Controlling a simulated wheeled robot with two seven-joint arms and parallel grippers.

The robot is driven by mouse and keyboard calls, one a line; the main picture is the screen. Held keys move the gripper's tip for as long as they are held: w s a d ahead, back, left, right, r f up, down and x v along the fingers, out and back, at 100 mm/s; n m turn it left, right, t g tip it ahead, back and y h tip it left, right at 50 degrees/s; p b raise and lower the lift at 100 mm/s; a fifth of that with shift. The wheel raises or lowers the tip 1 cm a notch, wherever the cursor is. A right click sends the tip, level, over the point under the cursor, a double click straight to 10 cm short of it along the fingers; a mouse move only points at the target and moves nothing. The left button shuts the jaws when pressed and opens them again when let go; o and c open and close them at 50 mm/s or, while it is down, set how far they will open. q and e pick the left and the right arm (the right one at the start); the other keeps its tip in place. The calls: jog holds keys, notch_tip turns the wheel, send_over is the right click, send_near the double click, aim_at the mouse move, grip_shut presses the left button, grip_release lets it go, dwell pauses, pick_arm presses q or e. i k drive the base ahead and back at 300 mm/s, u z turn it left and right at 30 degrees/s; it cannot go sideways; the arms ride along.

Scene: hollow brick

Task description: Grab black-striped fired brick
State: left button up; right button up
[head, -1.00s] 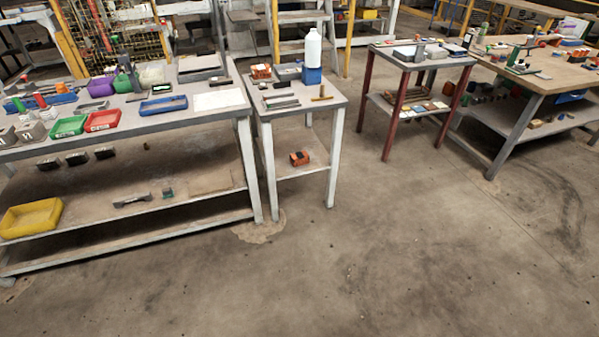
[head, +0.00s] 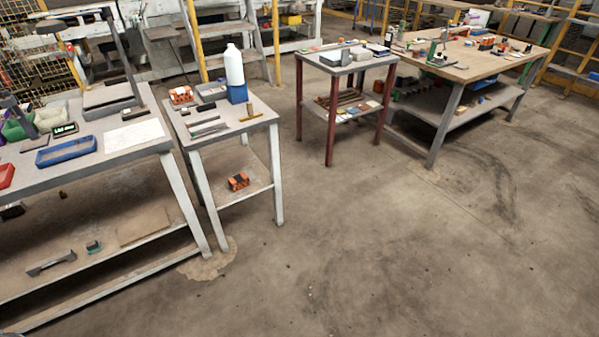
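An orange-red brick with dark markings (head: 238,182) lies on the lower shelf of the small grey table (head: 226,206). A second orange-red brick (head: 181,95) with dark and pale marks sits on the tabletop, at its back left corner. Both are too small to tell for certain which has black stripes or how the holes run. Neither of my grippers is in view.
The tabletop also holds a white bottle (head: 234,66), a blue block (head: 238,94) and metal bars. A long workbench (head: 150,152) stands close on the left, a red-legged table (head: 331,120) to the right. The floor (head: 380,260) in front is clear.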

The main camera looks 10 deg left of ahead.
aim_at(238, 182)
jog(key=z, duration=0.8)
jog(key=i, duration=1.5)
jog(key=u, duration=0.15)
